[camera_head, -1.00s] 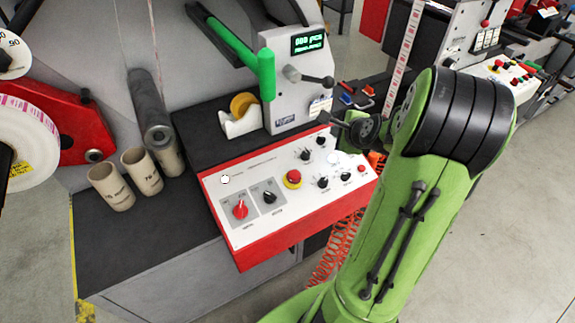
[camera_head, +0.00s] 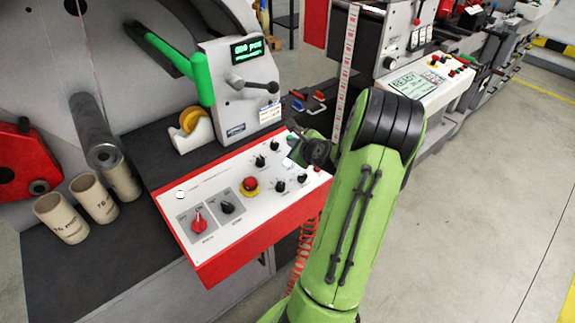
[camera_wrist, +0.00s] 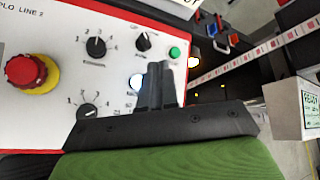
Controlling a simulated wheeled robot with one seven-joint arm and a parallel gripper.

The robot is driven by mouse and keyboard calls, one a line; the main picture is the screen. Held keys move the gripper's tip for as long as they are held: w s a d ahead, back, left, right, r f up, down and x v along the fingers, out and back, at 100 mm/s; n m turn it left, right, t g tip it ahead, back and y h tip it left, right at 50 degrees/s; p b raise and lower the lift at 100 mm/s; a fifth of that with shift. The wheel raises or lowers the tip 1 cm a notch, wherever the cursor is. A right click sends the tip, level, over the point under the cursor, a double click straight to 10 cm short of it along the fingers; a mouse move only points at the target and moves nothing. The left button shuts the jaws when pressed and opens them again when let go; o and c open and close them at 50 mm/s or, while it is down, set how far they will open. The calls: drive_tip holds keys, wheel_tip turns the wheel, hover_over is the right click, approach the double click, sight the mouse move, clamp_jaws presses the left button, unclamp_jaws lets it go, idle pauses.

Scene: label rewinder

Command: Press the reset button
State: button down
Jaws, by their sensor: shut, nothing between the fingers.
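The control panel (camera_head: 215,190) has a white face and a red front edge. In the wrist view my gripper (camera_wrist: 156,68) is shut and empty, with its fingertips over the right part of the panel. A lit whitish-blue button (camera_wrist: 136,82) shows at the left side of the fingers, partly hidden by them. A green button (camera_wrist: 174,52) lies just beyond the fingertips to the right. I cannot read which button is labelled reset. In the head view my gripper (camera_head: 300,150) is small and dark above the panel's right end; contact with the panel cannot be told.
A red emergency stop (camera_wrist: 26,71) on a yellow base and several black knobs (camera_wrist: 95,46) surround the fingers. A grey display unit (camera_head: 240,85) with a crank handle stands behind the panel. Cardboard cores (camera_head: 62,217) stand at the left. Open floor lies right.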

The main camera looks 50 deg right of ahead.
drive_tip(key=f+b, duration=0.1)
drive_tip(key=f, duration=0.1)
drive_tip(key=w+f+b, duration=0.1)
drive_tip(key=f, duration=0.1)
drive_tip(key=f+b, duration=0.1)
drive_tip(key=f, duration=0.1)
drive_tip(key=shift+w+d, duration=0.2)
drive_tip(key=shift+w, duration=0.1)
drive_tip(key=shift+b, duration=0.3)
idle(1.2)
drive_tip(key=shift+w+f, duration=0.1)
drive_tip(key=shift+f, duration=0.3)
drive_tip(key=shift+w+f+b, duration=0.1)
drive_tip(key=shift+f+b, duration=0.3)
idle(0.5)
drive_tip(key=shift+r, duration=0.15)
drive_tip(key=shift+s+r+p, duration=0.2)
drive_tip(key=shift+r+p, duration=0.5)
drive_tip(key=r+p, duration=0.2)
drive_tip(key=s+r+p, duration=0.1)
drive_tip(key=r+p, duration=0.1)
drive_tip(key=r, duration=0.1)
drive_tip(key=shift+s+a, duration=0.2)
